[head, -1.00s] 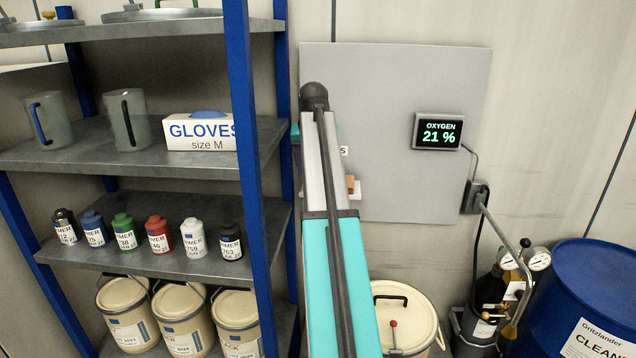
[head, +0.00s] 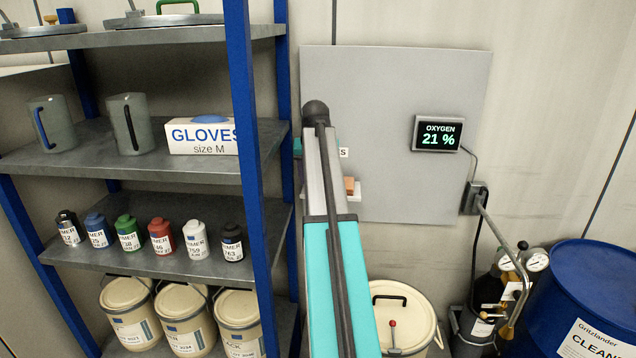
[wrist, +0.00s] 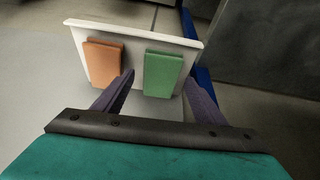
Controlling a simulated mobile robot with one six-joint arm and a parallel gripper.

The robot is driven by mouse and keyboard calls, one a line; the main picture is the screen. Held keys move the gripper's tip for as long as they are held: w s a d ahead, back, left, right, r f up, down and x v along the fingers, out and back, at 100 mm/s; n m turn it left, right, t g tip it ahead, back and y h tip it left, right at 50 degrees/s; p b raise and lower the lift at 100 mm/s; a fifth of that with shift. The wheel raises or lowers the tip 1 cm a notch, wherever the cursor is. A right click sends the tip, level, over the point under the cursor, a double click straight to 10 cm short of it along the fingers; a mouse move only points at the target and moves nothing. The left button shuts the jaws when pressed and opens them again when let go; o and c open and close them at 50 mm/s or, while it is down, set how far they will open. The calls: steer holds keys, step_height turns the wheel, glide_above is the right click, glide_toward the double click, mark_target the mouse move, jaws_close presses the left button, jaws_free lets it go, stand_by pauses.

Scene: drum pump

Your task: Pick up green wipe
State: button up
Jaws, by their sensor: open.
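The green wipe (wrist: 163,74) is a flat green block in the wrist view, resting against or on a white holder (wrist: 135,37). An orange wipe (wrist: 103,63) sits just left of it on the same holder. My gripper (wrist: 158,84) is open, one finger on each side of the green wipe; the left finger tip lies between the two wipes. I cannot tell whether the fingers touch the green wipe. In the head view my arm hides the green wipe, and only the orange wipe (head: 349,186) and part of the holder show.
A blue-framed shelf (head: 245,130) with jugs, a glove box (head: 203,137) and bottles stands left of my arm. A grey wall panel (head: 400,110) is behind the arm, with an oxygen display (head: 438,133). A lidded bucket (head: 405,310) and a blue drum (head: 590,275) stand at the right.

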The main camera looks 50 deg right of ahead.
steer(key=shift+w+d+f, duration=0.15)
steer(key=shift+f, duration=0.4)
steer(key=c, duration=1.1)
